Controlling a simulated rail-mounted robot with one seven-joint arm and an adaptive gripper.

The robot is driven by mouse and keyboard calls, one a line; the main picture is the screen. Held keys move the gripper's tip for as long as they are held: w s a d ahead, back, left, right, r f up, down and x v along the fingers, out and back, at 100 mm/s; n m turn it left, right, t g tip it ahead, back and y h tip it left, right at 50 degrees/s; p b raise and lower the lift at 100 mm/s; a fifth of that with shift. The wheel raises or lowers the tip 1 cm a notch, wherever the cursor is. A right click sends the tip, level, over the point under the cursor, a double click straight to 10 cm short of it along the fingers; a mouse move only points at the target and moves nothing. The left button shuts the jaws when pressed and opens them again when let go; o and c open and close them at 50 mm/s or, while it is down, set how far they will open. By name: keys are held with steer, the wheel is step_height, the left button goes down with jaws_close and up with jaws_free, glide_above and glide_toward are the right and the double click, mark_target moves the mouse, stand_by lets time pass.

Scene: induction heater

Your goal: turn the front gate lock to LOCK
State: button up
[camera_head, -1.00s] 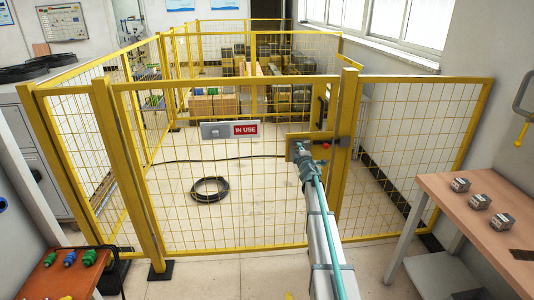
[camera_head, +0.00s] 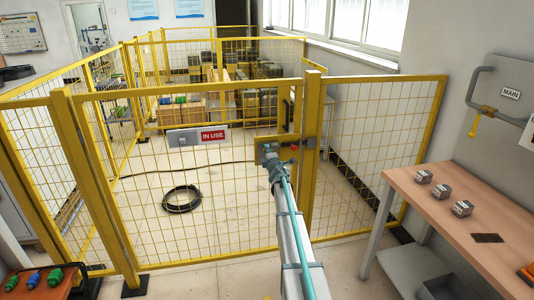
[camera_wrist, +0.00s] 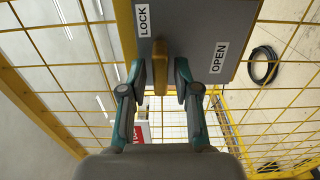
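The front gate (camera_head: 190,195) is a yellow mesh panel standing closed against its post. Its lock plate (camera_wrist: 190,30) is grey, with a LOCK label (camera_wrist: 144,20) at left and an OPEN label (camera_wrist: 219,57) at right in the wrist view. A brownish-yellow lock handle (camera_wrist: 160,65) stands between the labels, upright in that picture. My gripper (camera_wrist: 160,82) is open, one finger on each side of the handle, with narrow gaps visible. In the head view, my gripper (camera_head: 268,158) is at the lock and hides most of it.
An IN USE sign (camera_head: 213,136) hangs on the gate left of the lock. A red button (camera_head: 295,148) shows just right of my gripper. A wooden-topped table (camera_head: 450,235) with small metal blocks stands at right. A black cable coil (camera_head: 182,198) lies on the floor behind the gate.

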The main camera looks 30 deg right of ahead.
stand_by(0.3)
steer(key=v, duration=1.2)
